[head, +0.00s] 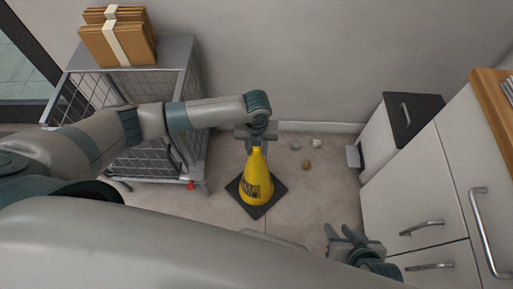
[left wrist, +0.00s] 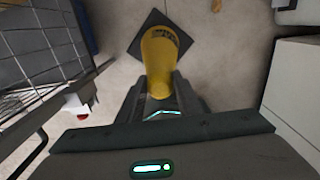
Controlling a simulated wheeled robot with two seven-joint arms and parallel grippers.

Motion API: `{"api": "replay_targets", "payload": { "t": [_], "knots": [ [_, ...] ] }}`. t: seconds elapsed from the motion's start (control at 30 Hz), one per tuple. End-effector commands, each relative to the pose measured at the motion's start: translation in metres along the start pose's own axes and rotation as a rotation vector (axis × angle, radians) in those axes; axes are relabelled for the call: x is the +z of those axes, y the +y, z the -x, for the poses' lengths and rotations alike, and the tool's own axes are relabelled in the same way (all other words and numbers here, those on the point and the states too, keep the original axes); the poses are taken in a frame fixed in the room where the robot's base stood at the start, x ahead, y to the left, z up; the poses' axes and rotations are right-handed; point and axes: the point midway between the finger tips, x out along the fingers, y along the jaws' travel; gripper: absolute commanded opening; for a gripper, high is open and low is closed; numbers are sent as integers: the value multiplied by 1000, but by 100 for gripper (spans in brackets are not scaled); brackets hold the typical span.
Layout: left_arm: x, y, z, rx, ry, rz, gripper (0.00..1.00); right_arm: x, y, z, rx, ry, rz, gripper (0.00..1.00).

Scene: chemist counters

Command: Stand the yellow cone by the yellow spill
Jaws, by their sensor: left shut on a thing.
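The yellow cone (head: 257,183) with a dark printed label and a black square base is upright in the head view, over the floor in the middle. My left gripper (head: 256,147) is shut on its top from above. In the left wrist view the cone (left wrist: 160,58) runs from between the fingers (left wrist: 158,98) to its black base (left wrist: 150,20). I cannot tell whether the base touches the floor. My right gripper (head: 352,241) is at the lower right, empty, with its fingers apart. I see no yellow spill in either view.
A grey wire cage trolley (head: 190,110) with cardboard bundles (head: 118,38) on top stands at the left. White cabinets (head: 415,190) and a pedal bin (head: 385,130) line the right. Small crumpled bits (head: 306,166) lie near the back wall.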

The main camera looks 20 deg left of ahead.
Motion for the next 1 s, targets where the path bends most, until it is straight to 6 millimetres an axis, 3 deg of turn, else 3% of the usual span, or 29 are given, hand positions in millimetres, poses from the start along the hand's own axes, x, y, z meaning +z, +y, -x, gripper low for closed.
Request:
{"api": "replay_targets", "payload": {
  "t": [0.13, 0.17, 0.23, 0.67, 1.0],
  "knots": [
    [1, -1, -1, -2, -2, 0, 0, 0, 0, 0, 0, 2, 0, 31],
    [0, 0, -3, 0, 0, 0, 37, 0, 0, 0, 0, 2, 0, 31],
    [0, 0, -3, 0, 0, 0, 51, 0, 0, 0, 0, 2, 0, 31],
    [0, 0, 2, 0, 0, 0, 51, 0, 0, 0, 1, -1, 0, 31],
    [1, -1, 45, -3, -2, -1, 51, 6, 7, 6, 20, -49, 2, 31]
  ]
}}
